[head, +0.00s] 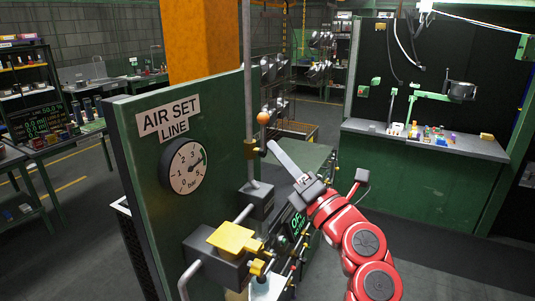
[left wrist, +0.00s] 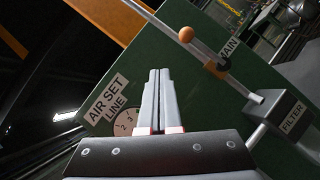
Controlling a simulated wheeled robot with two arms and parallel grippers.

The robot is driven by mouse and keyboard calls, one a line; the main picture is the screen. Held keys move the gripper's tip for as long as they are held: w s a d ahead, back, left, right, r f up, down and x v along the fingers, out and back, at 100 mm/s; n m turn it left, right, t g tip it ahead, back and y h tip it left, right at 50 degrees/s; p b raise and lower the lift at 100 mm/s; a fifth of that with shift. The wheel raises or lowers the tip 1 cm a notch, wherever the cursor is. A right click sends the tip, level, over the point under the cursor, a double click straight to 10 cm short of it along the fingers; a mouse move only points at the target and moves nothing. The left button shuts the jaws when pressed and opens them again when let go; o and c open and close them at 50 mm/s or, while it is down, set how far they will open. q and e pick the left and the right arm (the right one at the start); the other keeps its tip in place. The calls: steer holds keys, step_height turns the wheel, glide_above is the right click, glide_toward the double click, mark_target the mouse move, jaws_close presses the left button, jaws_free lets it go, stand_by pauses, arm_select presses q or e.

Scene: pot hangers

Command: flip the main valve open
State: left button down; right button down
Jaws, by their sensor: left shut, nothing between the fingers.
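The main valve has a brass body (head: 251,149) on a vertical grey pipe, and a dark lever with an orange ball knob (head: 263,118). The lever points up, roughly along the pipe. In the left wrist view the knob (left wrist: 186,34) and brass body (left wrist: 216,67) lie beyond and right of my fingertips, near a MAIN label (left wrist: 229,48). My left gripper (head: 272,145) is shut and empty, its fingertips just right of the lever and below the knob in the head view. I cannot tell whether they touch the lever. It also fills the lower left wrist view (left wrist: 158,72). My right gripper is out of view.
A green panel (head: 222,115) carries an AIR SET LINE sign (head: 168,117) and a pressure gauge (head: 186,166). Below the valve are a grey filter block (head: 257,200) and a yellow handle (head: 234,238). A green workbench (head: 425,141) stands at back right.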

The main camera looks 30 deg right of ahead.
arm_select(q)
steer(key=s, duration=0.3)
steer(key=shift+s+a+r+b, duration=0.1)
steer(key=shift+s+r+b, duration=0.1)
steer(key=shift+b, duration=0.15)
steer(key=shift+s+a, duration=0.1)
